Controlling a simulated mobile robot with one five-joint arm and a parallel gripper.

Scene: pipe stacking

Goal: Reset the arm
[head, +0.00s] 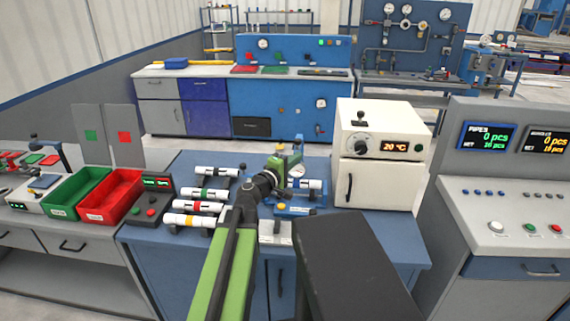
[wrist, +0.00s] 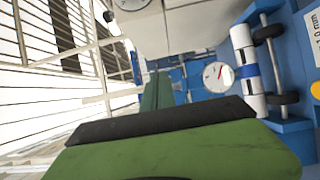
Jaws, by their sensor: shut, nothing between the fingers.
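My green arm reaches up over the blue workbench (head: 345,235) in the head view. My gripper (head: 297,147) is at its far end, above the bench and left of the white oven. It is shut and holds nothing. In the wrist view my gripper's green fingers (wrist: 157,92) point away from the camera, with open space around them. No pipe touches them there.
Several white pipes with coloured bands, such as the yellow-banded pipe (head: 190,219), lie on the bench's left. A blue-banded pipe (head: 300,184) rests on a fixture beyond my arm. The oven (head: 380,150) stands right. Red (head: 112,195) and green bins (head: 75,190) stand left.

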